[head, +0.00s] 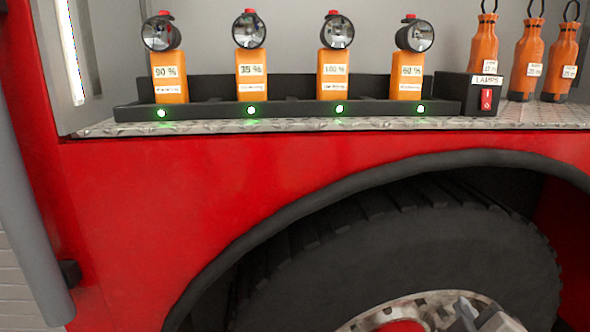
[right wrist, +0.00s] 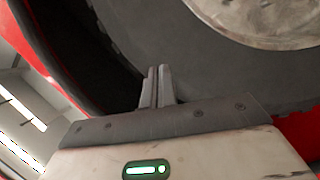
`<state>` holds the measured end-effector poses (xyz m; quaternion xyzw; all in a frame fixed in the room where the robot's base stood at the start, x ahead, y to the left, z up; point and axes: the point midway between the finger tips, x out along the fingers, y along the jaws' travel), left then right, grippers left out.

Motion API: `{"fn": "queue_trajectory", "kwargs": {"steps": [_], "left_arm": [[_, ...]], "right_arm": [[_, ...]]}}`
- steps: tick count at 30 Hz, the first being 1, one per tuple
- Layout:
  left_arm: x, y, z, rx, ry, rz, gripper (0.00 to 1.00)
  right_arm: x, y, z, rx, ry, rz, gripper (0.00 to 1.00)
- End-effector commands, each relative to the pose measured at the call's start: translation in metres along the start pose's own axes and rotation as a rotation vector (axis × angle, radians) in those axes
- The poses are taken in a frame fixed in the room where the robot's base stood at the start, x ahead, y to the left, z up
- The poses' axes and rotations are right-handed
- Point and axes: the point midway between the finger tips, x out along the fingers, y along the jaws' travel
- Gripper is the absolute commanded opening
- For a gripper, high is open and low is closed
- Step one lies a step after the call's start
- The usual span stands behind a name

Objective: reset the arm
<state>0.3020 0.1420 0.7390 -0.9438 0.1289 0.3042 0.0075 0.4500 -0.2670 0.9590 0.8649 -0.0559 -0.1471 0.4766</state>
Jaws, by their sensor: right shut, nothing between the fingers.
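My right gripper (head: 466,308) shows at the bottom right edge of the head view, in front of the truck's wheel hub. In the right wrist view its two fingers (right wrist: 157,86) are together, with nothing between them. The dark tyre fills much of the space beyond the fingers. The gripper is well below the lamp shelf and apart from the lamps. My left gripper is not in view.
Several orange lamps (head: 335,75) stand in a black charging rack (head: 290,110) with green lights. A black box with a red switch (head: 486,100) and orange bottles (head: 527,60) stand to the right. Below are red bodywork (head: 150,200) and a large tyre (head: 330,260).

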Motion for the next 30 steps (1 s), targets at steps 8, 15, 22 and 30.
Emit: {"fn": "queue_trajectory", "kwargs": {"steps": [8,15,22,30], "left_arm": [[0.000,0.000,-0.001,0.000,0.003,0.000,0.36],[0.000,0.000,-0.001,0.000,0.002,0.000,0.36],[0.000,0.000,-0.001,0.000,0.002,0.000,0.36],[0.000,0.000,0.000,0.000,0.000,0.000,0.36]], "right_arm": [[-0.080,-0.116,0.071,0.386,-0.402,-0.447,0.00],[-0.141,-0.163,0.092,0.540,-0.627,-0.656,0.00],[-0.179,-0.192,0.097,0.633,-0.740,-0.781,0.00],[-0.151,-0.218,0.084,0.693,-0.550,-0.746,0.00]]}}
